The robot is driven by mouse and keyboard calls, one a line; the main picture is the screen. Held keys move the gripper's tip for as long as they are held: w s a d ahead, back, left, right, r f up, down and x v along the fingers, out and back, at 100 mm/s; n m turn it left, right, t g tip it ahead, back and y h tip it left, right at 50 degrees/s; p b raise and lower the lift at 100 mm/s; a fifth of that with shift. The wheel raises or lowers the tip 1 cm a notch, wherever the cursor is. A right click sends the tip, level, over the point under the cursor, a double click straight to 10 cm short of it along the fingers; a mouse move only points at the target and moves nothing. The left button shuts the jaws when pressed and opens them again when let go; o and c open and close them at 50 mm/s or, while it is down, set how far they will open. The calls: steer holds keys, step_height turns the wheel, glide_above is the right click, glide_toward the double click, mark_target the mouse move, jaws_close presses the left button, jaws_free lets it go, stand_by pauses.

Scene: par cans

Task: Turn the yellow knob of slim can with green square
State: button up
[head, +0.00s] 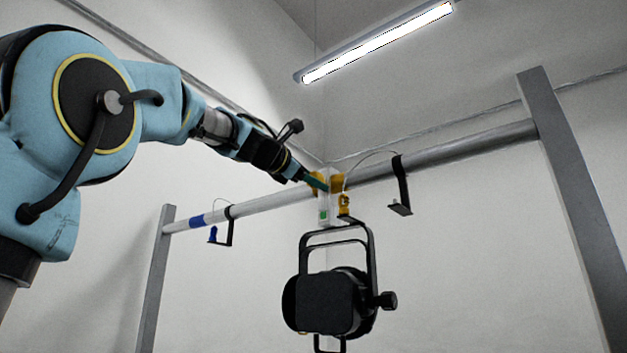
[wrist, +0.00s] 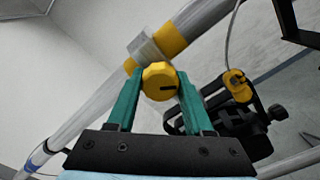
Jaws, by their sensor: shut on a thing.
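The yellow knob (wrist: 159,82) sits between the two green fingers of my gripper (wrist: 160,92) in the wrist view, and the fingers are shut on it. A dark mark shows on the knob's face. In the head view my gripper (head: 318,183) reaches the clamp on the bar from the left, and the knob is hidden there. The slim can with a green square (head: 323,215) on its white clamp body hangs below the bar. Its black lamp body (head: 325,302) hangs in a black yoke; it also shows in the wrist view (wrist: 240,130).
A grey bar (head: 440,152) runs between two posts, with a blue band (head: 196,220) at its left. A black bracket (head: 401,190) hangs to the right of the clamp, and another with a blue piece (head: 213,235) to the left. A small yellow clip (wrist: 237,85) is beside the clamp.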

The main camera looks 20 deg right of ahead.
jaws_close()
